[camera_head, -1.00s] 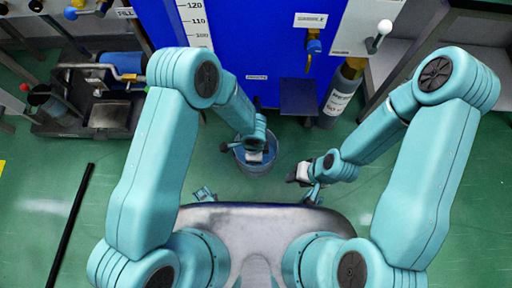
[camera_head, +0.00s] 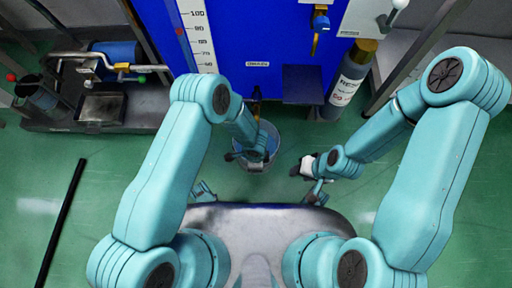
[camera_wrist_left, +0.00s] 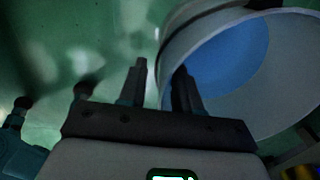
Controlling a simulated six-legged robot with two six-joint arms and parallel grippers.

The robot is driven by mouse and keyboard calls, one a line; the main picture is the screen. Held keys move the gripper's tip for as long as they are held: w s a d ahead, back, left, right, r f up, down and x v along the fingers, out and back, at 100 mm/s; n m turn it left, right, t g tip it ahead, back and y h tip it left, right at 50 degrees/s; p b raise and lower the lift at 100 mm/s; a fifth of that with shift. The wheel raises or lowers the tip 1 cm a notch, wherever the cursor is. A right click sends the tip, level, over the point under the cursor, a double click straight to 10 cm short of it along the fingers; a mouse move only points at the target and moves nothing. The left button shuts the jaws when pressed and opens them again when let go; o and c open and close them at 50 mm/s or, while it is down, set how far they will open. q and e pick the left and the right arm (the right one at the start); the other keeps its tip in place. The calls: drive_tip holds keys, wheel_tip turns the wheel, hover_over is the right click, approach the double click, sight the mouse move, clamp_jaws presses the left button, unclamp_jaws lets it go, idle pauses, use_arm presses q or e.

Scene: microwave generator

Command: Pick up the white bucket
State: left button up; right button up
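The white bucket (camera_head: 274,134) stands on the green floor in front of the blue machine, its open top facing up and its inside bluish. In the left wrist view the bucket (camera_wrist_left: 290,95) fills the upper right. My left gripper (camera_head: 252,160) is over the bucket's near rim in the head view. In the left wrist view its two fingers (camera_wrist_left: 160,82) are apart: one shows against the floor outside the bucket, the other overlaps the rim and inside. Contact with the wall cannot be told. My right gripper (camera_head: 303,168) is right of the bucket, apart from it; its finger opening is unclear.
The blue machine (camera_head: 250,35) stands behind the bucket, with a dark blue ledge (camera_head: 302,85) low on its front. A labelled cylinder (camera_head: 345,92) stands at right. A bench (camera_head: 150,110) with a tray is at left. A black bar (camera_head: 62,222) lies on the floor.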

use_arm(q)
drive_tip(key=shift+f, duration=0.25)
drive_tip(key=shift+c, duration=0.3)
clamp_jaws()
idle(0.9)
drive_tip(key=shift+w+r, duration=0.1)
